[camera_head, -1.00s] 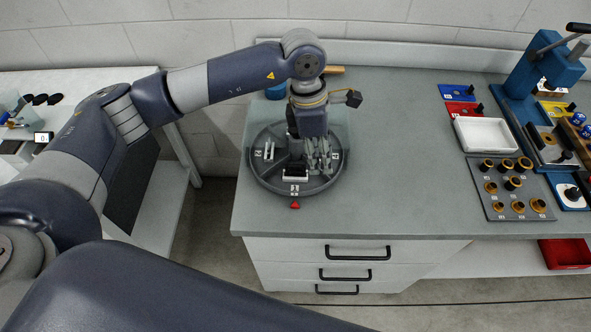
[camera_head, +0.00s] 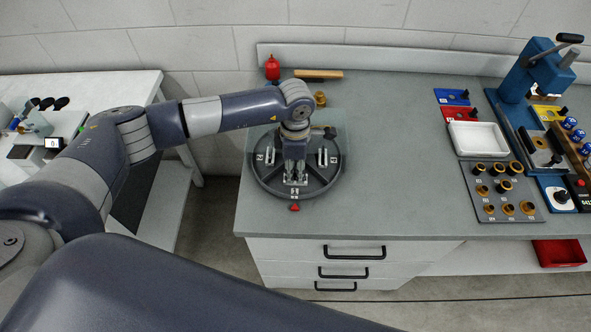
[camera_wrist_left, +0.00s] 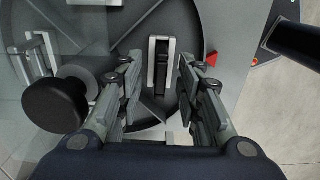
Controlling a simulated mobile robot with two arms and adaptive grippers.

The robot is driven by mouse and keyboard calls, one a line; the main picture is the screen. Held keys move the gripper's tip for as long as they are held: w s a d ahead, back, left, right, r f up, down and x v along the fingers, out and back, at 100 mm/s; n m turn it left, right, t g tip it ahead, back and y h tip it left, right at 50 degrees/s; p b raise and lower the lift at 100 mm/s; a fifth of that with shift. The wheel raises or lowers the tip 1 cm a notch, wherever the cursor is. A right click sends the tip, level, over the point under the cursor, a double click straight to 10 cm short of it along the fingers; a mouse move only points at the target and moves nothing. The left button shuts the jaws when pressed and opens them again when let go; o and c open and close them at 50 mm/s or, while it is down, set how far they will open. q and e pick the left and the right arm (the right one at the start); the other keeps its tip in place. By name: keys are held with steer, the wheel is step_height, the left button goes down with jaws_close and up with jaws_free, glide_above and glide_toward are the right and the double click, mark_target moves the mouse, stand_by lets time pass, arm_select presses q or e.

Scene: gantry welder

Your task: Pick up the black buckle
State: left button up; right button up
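A black buckle (camera_wrist_left: 161,76) stands in a pale metal holder inside the round grey dish (camera_head: 257,184). My left gripper (camera_head: 295,181) points down over the front part of the dish. In the left wrist view its two fingers (camera_wrist_left: 160,88) are apart, one on each side of the buckle and holder, with gaps visible. Nothing is gripped. In the head view the gripper hides the buckle. My right gripper is not in view.
Other metal holders stand at the dish's left (camera_head: 268,155) and right (camera_head: 323,157). A black round knob (camera_wrist_left: 55,104) is close beside the left finger. A white tray (camera_head: 478,138) is far right.

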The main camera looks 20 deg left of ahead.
arm_select(q)
steer(key=shift+f, duration=0.5)
jaws_close()
